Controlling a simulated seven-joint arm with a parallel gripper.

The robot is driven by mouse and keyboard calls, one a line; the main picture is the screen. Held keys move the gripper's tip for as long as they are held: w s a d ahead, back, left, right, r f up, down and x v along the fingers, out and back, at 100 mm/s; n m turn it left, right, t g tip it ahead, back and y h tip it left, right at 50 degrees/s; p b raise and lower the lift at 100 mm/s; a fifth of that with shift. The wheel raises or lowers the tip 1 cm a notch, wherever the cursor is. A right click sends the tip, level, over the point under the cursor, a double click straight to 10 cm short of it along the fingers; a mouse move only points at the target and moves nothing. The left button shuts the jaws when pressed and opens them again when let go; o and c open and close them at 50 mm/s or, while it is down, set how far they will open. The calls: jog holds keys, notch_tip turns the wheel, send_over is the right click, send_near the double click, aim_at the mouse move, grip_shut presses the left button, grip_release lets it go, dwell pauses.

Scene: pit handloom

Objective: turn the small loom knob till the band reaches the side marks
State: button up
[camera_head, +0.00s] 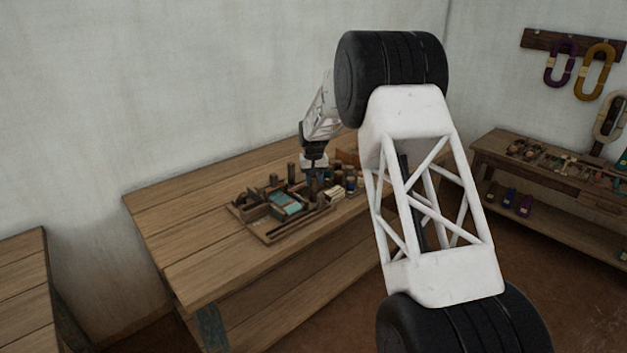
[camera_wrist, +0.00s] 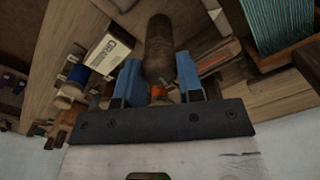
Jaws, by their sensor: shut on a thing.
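The small wooden loom (camera_head: 265,236) stands on the workbench, with a teal woven band (camera_head: 285,203) on it. Part of the band (camera_wrist: 280,18) also shows at the top right of the wrist view. My gripper (camera_head: 313,183) is at the loom's far right side, partly lost among small dark objects. In the wrist view, the blue fingers (camera_wrist: 158,78) of my gripper are shut on a brown, round-ended wooden knob (camera_wrist: 159,45). A small orange patch shows below the knob between the fingers. I cannot make out the side marks.
A pale lettered box (camera_wrist: 108,50) and a spool with blue thread (camera_wrist: 76,78) stand close beside my gripper. The workbench (camera_head: 215,285) is clear at its front left. A side shelf (camera_head: 535,170) with tools stands at the right.

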aim_at(314, 179)
jog(key=shift+m, duration=2.2)
jog(key=o, duration=0.9)
jog(key=shift+r, duration=3.95)
